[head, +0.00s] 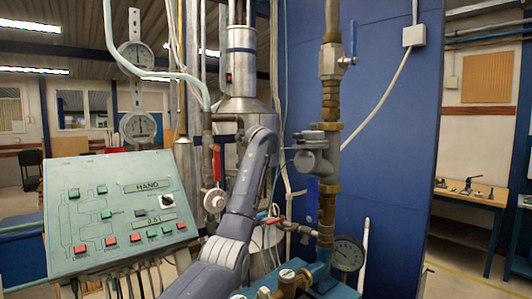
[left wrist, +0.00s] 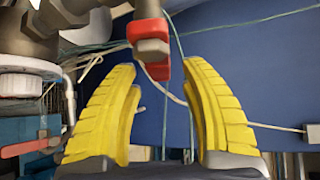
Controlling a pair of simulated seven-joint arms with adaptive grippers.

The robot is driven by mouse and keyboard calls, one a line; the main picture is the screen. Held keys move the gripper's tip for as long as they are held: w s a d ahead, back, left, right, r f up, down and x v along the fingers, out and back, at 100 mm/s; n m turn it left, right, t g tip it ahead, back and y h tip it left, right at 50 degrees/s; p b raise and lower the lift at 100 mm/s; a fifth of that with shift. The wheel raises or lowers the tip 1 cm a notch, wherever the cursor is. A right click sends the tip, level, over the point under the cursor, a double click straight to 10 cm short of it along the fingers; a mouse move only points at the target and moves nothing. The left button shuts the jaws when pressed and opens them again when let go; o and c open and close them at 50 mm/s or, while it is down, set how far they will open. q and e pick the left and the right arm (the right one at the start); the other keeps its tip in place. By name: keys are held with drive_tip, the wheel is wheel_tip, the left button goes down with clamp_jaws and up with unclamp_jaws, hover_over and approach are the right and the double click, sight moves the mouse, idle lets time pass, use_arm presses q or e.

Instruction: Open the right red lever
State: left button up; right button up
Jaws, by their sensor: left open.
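In the head view, one red lever (head: 217,163) stands upright on a pipe left of my left arm. Another red lever (head: 272,220) lies near level, lower and further right, close beside my arm. In the left wrist view, my left gripper (left wrist: 160,78) is open, with two yellow fingers apart. A red lever (left wrist: 148,32) hangs at the top, just beyond the fingertips and between their lines; the fingers do not visibly touch it. A second red lever (left wrist: 30,148) lies level at lower left. The left fingers are hidden behind my arm in the head view. My right gripper is not seen.
A control panel (head: 118,210) with buttons stands at left. A vertical pipe with a blue-handled valve (head: 333,60) and a pressure gauge (head: 347,253) stand right of my arm. A blue wall panel (head: 400,170) is behind. Thin cables (left wrist: 270,20) cross behind the fingers.

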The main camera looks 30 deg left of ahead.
use_arm(q)
drive_tip(key=shift+x, duration=1)
drive_tip(key=shift+o, duration=0.4)
clamp_jaws()
